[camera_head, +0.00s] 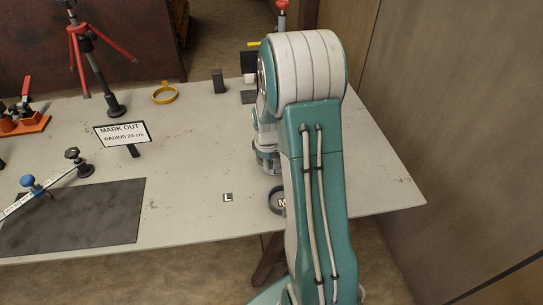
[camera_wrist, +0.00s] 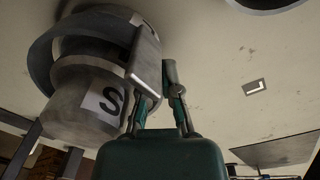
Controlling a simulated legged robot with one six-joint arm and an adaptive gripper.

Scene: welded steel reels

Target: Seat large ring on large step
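In the wrist view, a grey stepped steel hub (camera_wrist: 85,98) with a narrow end labelled S stands at the left. A wide grey ring (camera_wrist: 42,62), apparently the large ring, lies around its wider part. My gripper (camera_wrist: 158,68) has its fingers close together at the ring's near right wall, seemingly pinching it. Whether the ring rests on the large step is hidden by the hub and finger. In the head view, my arm hides most of the hub and gripper. The L mark (camera_head: 228,198) on the table is bare; it also shows in the wrist view (camera_wrist: 255,88).
A dark ring (camera_head: 273,199) lies around the M mark near the table's front edge. A MARK OUT sign (camera_head: 122,133), a dark mat (camera_head: 75,222), a yellow ring (camera_head: 165,93) and a red-legged tripod (camera_head: 84,45) are to the left. The table (camera_head: 190,160) is clear in its middle.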

